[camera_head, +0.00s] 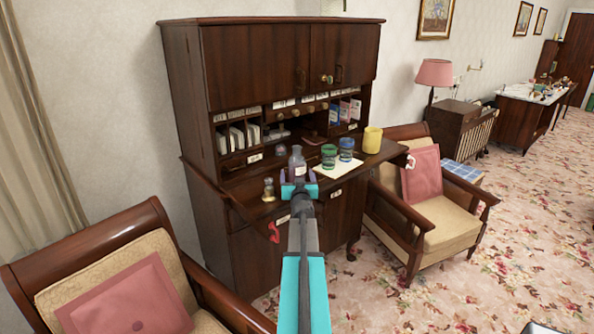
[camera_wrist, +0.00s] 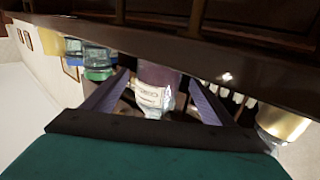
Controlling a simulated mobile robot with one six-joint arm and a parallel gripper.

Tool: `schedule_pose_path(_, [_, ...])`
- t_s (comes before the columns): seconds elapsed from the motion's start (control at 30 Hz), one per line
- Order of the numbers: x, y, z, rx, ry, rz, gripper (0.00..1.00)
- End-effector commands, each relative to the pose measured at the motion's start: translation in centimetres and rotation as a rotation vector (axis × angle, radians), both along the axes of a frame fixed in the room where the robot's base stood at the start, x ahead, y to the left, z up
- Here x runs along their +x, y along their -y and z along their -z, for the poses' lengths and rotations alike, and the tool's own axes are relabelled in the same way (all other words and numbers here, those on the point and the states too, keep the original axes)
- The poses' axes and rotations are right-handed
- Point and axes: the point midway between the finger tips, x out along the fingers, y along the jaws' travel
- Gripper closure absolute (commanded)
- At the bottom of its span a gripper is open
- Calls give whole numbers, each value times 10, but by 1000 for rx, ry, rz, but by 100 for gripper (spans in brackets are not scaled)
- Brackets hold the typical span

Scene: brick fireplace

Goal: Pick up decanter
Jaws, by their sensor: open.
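The decanter (camera_head: 297,160) is a small dark purplish-grey bottle with a narrow neck, upright on the fold-down desk of the cabinet. My gripper (camera_head: 299,178) is at the bottle's near side, with its jaws open. In the wrist view, which looks upside down, the purple decanter (camera_wrist: 158,82) with a white label shows between the two spread fingers of my gripper (camera_wrist: 157,76).
Green (camera_head: 329,156) and blue (camera_head: 346,149) glasses and a yellow cup (camera_head: 372,140) stand right of the bottle; a small brass-and-glass object (camera_head: 268,189) stands left. Pigeonholes (camera_head: 262,130) rise behind. Armchairs flank the cabinet (camera_head: 190,110).

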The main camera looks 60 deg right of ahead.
Motion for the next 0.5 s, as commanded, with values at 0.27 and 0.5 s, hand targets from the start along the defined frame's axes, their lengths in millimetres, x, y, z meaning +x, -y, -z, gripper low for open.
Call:
schedule_pose_path(0.27, [13,21,0,-1,-1,0,22])
schedule_pose_path(0.5, [19,30,1,0,0,1,22])
